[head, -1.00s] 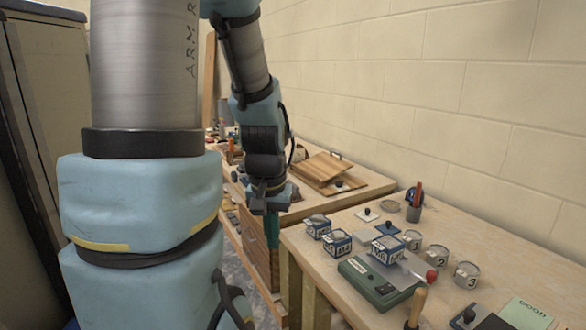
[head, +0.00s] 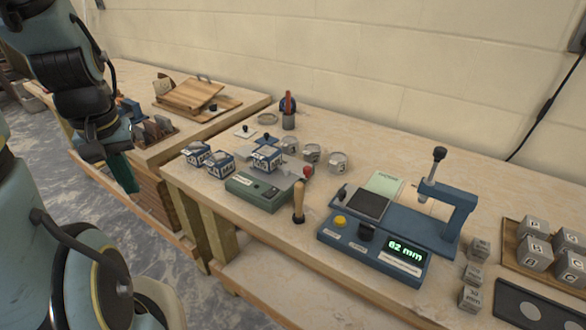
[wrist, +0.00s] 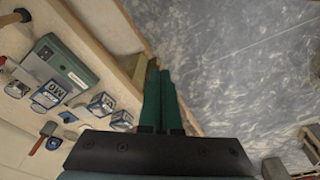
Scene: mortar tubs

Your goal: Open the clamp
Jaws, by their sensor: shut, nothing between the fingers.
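I cannot name the clamp with certainty. A green box-shaped device (head: 255,193) stands near the front edge of the bench, with a blue-and-white labelled tub (head: 267,158) on top. A lever with a red ball knob (head: 308,171) sticks out at its right, and may be the clamp's handle. The device also shows in the wrist view (wrist: 62,68). My gripper (head: 124,178), with green fingers, points down in front of the benches, left of the device and well apart from it. Its fingers are together and empty in the wrist view (wrist: 160,90).
Two tubs (head: 208,158) stand left of the device, and grey numbered cups (head: 312,154) behind it. An upright wooden handle (head: 298,200) is close to its right. A blue gauge (head: 385,240) reading 62 mm stands further right. Open floor lies below my gripper.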

